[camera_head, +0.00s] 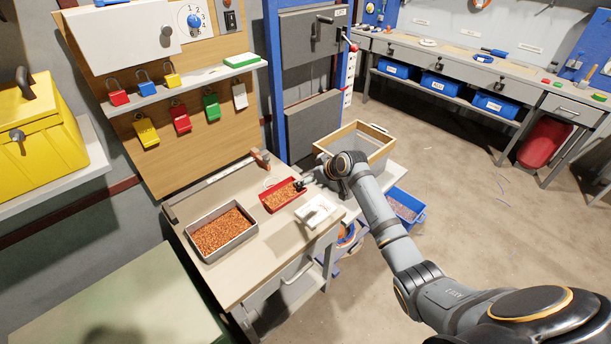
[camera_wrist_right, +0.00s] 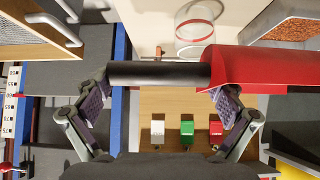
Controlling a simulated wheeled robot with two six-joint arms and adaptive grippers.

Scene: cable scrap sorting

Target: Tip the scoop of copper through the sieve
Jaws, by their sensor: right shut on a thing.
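My right gripper (camera_head: 306,181) is shut on the dark handle (camera_wrist_right: 150,75) of a red scoop (camera_head: 276,199). The scoop's red body (camera_wrist_right: 262,68) fills the right of the wrist view; its contents are hidden there. In the head view it holds orange-brown copper granules and looks roughly level, over the bench. The sieve, a wood-framed box (camera_head: 378,128), stands to the right of the scoop, partly behind my right wrist. Its wooden edge (camera_wrist_right: 42,20) shows at the left of the wrist view. My left gripper is not in view.
A grey tray of copper granules (camera_head: 251,236) sits on the bench left of the scoop. A small white tray (camera_head: 316,209) lies just right of the scoop. A blue bin (camera_head: 411,219) stands lower, beyond my arm.

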